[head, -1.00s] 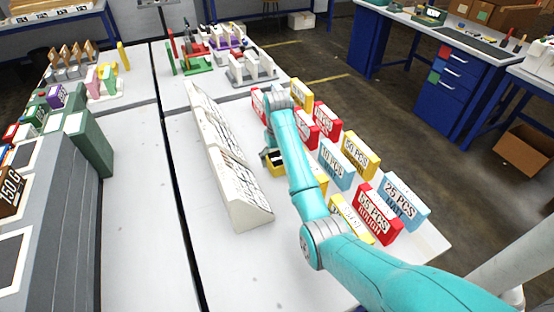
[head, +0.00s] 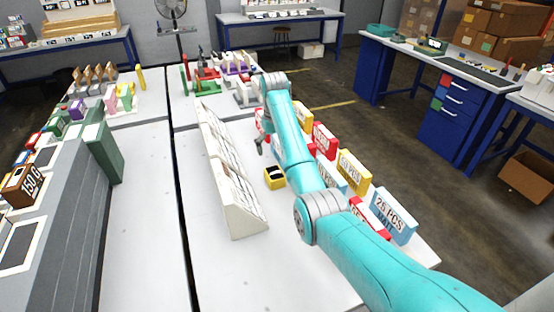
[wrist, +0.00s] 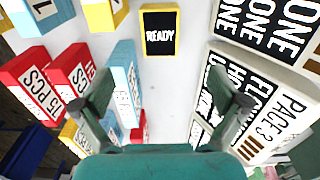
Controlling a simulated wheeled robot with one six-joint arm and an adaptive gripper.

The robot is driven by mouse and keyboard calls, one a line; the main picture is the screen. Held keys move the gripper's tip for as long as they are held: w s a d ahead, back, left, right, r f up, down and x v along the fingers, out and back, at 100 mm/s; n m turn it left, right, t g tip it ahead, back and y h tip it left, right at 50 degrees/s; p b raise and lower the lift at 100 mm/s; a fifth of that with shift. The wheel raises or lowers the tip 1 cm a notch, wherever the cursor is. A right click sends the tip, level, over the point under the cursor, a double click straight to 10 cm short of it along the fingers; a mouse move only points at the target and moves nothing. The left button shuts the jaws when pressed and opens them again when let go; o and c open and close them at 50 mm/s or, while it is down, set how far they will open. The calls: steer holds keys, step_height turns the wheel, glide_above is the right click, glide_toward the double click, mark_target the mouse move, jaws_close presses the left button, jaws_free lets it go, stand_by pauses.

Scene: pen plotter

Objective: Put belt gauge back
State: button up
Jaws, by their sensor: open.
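A small yellow block with a black face reading "READY" (wrist: 160,42) stands on the white table, and it also shows in the head view (head: 274,180). It is the likeliest belt gauge, but no label confirms that. My gripper (wrist: 163,90) is open and empty, its two fingers apart above the table. In the head view my gripper (head: 263,146) hangs above and beyond the yellow block, clear of it. No other thing that I can name as a belt gauge shows.
A white sloped rack with printed cards (head: 236,185) stands left of the block. Red, yellow and blue labelled boxes (head: 352,170) line the right side, partly hidden by my arm. Coloured stands (head: 205,68) fill the far table.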

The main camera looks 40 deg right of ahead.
steer(key=n+g+h, duration=0.2)
steer(key=n+h, duration=0.3)
steer(key=n, duration=0.5)
glide_toward(278, 172)
steer(key=f, duration=0.2)
steer(key=shift+s+d+f, duration=0.15)
steer(key=shift+s+f, duration=0.1)
steer(key=shift+f, duration=0.15)
steer(key=f+n+h, duration=0.1)
steer(key=n, duration=0.1)
steer(key=d+f+n+h, duration=0.1)
steer(key=f+n, duration=0.1)
steer(key=n, duration=0.1)
steer(key=f+n+h, duration=0.1)
steer(key=n, duration=0.1)
steer(key=shift+s+d+f+n+h, duration=0.25)
steer(key=shift+d+f+n+h, duration=0.05)
steer(key=shift+d+n, duration=0.1)
steer(key=shift+x, duration=2.75)
steer(key=shift+s+d+r, duration=0.1)
steer(key=shift+d+r, duration=0.05)
steer(key=shift+d, duration=0.05)
steer(key=c, duration=1.3)
